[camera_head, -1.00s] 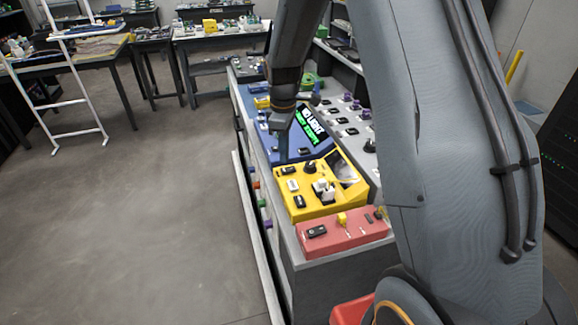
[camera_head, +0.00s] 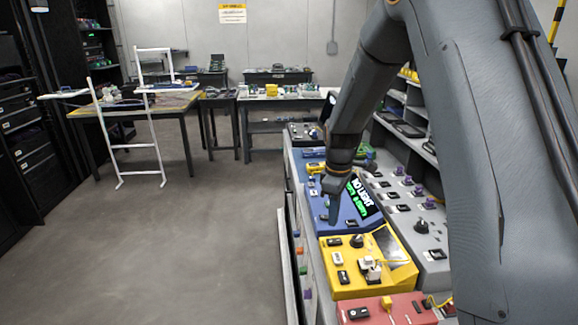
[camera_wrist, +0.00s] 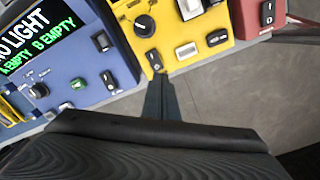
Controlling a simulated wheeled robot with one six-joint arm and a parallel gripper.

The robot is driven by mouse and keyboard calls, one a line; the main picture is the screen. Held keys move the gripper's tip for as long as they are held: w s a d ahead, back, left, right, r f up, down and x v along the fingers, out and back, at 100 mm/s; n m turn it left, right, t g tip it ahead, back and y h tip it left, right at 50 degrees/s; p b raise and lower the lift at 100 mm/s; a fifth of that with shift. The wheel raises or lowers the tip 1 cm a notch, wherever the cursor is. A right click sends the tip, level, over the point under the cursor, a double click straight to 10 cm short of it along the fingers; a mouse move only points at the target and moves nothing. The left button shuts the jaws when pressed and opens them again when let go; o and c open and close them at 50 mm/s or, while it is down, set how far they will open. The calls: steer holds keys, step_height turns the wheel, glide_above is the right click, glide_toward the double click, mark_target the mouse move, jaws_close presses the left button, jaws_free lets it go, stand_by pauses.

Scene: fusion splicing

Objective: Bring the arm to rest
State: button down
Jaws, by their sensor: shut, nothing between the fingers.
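My gripper (camera_head: 333,217) points down over the row of control panels in the head view. Its fingers are closed together and empty. It hovers by the border of the blue panel (camera_head: 343,220) and the yellow panel (camera_head: 337,263). In the wrist view my gripper (camera_wrist: 161,82) shows as two dark fingers side by side, tips over the near edge of the yellow panel (camera_wrist: 172,18), close to a black switch. Whether the tips touch it I cannot tell. The blue panel's screen (camera_wrist: 32,40) reads "NO LIGHT" and "EMPTY" in green and white.
A red panel (camera_head: 400,307) stands nearest me, and a grey panel (camera_head: 420,222) with knobs lies to the right. Shelves (camera_head: 404,128) rise behind. A white rack (camera_head: 158,143) and a table (camera_head: 128,107) stand at the left. The floor (camera_head: 200,250) left of the bench is clear.

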steer(key=s+r+m+t+b, duration=0.1)
steer(key=s+r+m, duration=0.2)
steer(key=s+m, duration=0.8)
steer(key=s, duration=1.2)
steer(key=shift+s+r+m+b, duration=0.15)
steer(key=shift+s+m+b, duration=0.05)
steer(key=shift+m+b, duration=0.15)
